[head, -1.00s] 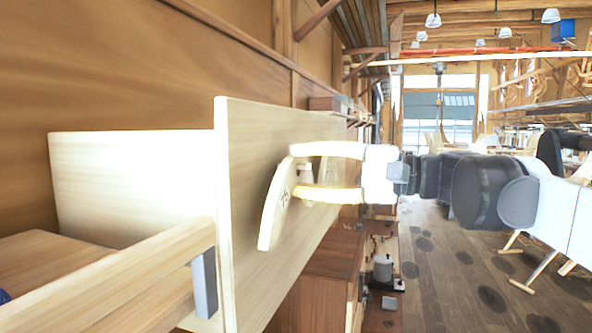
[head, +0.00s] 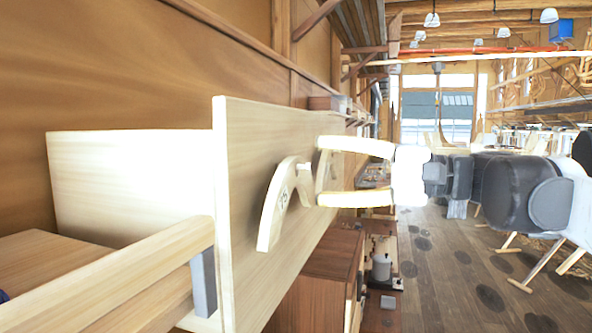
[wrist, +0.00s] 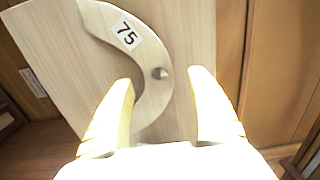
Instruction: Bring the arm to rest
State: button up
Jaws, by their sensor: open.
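My gripper (head: 320,172) is open and empty in the head view, its two pale fingers pointing left at a wooden drawer front (head: 240,215). A curved wooden handle (head: 272,205) is fixed on that front. The fingertips stand close to the right end of the handle and do not grip it. In the wrist view my gripper (wrist: 160,82) is spread wide. The drawer stands pulled out.
A wooden rail (head: 110,275) with a grey bracket lies at the lower left. A brown cabinet (head: 318,280) stands below the drawer front, with a grey cylinder (head: 381,267) beside it. Open plank floor (head: 450,270) lies to the right.

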jog(key=v, duration=0.7)
jog(key=s+a+f+h+b, duration=0.1)
jog(key=s+f+h+b, duration=0.15)
jog(key=f+b, duration=0.7)
jog(key=s+a+f+g+h+b, duration=0.1)
jog(key=s+f+h+b, duration=0.15)
jog(key=f, duration=1.45)
jog(key=s+a+f+h+b, duration=0.1)
jog(key=s+f+h+b, duration=0.15)
jog(key=f+b, duration=0.75)
jog(key=s+d+f+n+h+b, duration=0.1)
jog(key=f+b, duration=0.4)
jog(key=f, duration=0.9)
jog(key=s+d+f+n+t+h+b, duration=0.1)
jog(key=s+d+f+h+b, duration=0.2)
jog(key=f, duration=1.1)
jog(key=s+d+f+n+t+h+b, duration=0.1)
jog(key=d+f+h+b, duration=0.4)
jog(key=f, duration=0.9)
jog(key=s+n+b, duration=0.1)
jog(key=s+b, duration=0.1)
jog(key=b, duration=0.1)
jog(key=shift+f, duration=0.2)
jog(key=shift+h, duration=0.25)
